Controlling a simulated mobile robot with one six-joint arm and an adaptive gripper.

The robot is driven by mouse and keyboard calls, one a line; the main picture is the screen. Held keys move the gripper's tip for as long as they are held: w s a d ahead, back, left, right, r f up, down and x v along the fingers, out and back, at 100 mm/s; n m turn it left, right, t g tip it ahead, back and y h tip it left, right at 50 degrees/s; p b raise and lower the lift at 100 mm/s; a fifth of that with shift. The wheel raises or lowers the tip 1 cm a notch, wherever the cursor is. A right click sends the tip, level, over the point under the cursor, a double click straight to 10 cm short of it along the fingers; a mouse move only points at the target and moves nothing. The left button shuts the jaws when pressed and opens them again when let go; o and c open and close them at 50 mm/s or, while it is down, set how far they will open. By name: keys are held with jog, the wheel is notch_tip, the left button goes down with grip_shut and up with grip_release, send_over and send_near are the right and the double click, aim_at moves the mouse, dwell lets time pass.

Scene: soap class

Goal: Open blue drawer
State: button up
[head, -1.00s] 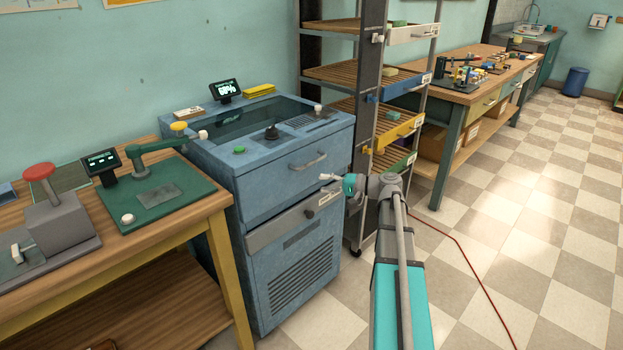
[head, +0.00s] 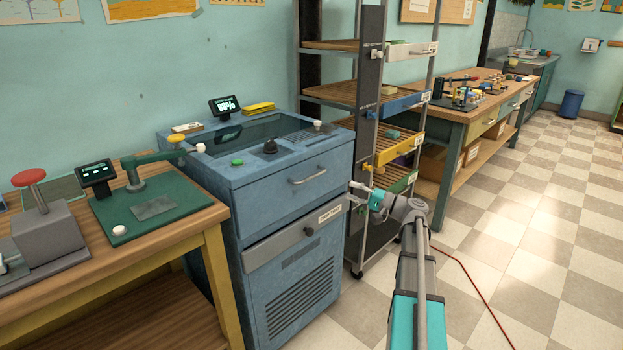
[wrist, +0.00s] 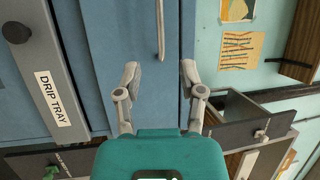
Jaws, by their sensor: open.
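A blue drawer (head: 405,104) sits in the tall rack, with a white drawer above it and a yellow one below; it looks closed. The blue machine beside the rack also has a blue front panel (head: 290,190) with a horizontal bar handle (head: 308,173). My gripper (head: 352,194) is open and empty near the right front edge of the machine, below the level of the rack's blue drawer. In the wrist view my gripper (wrist: 159,75) faces the machine's blue front, with the bar handle (wrist: 160,30) ahead between the fingers, apart from them.
The machine's drip tray panel (head: 285,243) is below the handle. The rack's yellow drawer (head: 400,153) and green drawer (head: 400,183) are behind my gripper. A workbench (head: 130,245) stands at the left. The floor at the right (head: 530,250) is free except for a red cable (head: 470,285).

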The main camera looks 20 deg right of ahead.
aim_at(313, 176)
jog(key=p+x, duration=0.2)
jog(key=x, duration=1.1)
jog(key=shift+w+a, duration=0.2)
grip_shut()
